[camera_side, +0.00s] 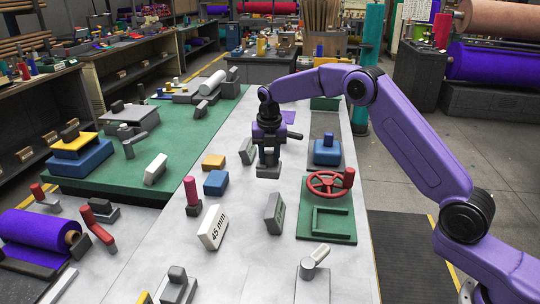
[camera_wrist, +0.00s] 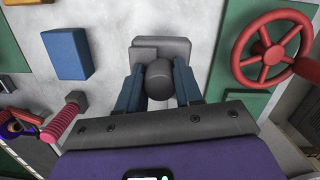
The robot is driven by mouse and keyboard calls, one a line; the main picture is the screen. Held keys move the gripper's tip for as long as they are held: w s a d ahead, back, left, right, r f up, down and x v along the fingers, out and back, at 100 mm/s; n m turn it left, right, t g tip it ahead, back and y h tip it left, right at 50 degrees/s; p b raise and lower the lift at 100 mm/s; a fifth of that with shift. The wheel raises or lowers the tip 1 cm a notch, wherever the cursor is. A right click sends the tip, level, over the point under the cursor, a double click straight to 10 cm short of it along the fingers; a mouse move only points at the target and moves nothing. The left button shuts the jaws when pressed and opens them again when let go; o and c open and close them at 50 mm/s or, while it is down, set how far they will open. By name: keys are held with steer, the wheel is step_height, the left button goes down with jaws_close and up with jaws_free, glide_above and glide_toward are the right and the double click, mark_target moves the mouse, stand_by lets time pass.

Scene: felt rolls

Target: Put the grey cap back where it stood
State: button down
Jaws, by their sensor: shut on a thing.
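My gripper (camera_wrist: 160,88) is shut on a dark grey rounded knob (camera_wrist: 160,75), which I take to be the grey cap's. In the wrist view a blue-grey finger stands on each side of it. Grey, stepped blocky pieces (camera_wrist: 172,46) show just beyond the knob; I cannot tell which belong to the cap and which lie under it. In the side view my gripper (camera_side: 268,150) points down over a grey block (camera_side: 268,172) on the light bench. Whether this block rests on the bench or is a little above it is unclear. The fingers partly hide the knob there.
A red handwheel (camera_side: 327,184) on a green plate and a blue knobbed block (camera_side: 327,151) stand to the right. Left are a blue block (camera_side: 217,183), a yellow block (camera_side: 213,162) and a pink-handled piece (camera_side: 191,192). A "45 mm" block (camera_side: 213,228) and grey block (camera_side: 274,213) stand nearer.

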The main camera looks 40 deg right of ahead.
mark_target(269, 174)
steer(key=shift+f, duration=3)
steer(key=shift+f, duration=0.5)
steer(key=c, duration=0.7)
jaws_free()
steer(key=shift+o, duration=0.2)
step_height(269, 174, up, 17)
steer(key=s+a, duration=0.1)
steer(key=shift+s, duration=0.4)
steer(key=shift+r, duration=0.1)
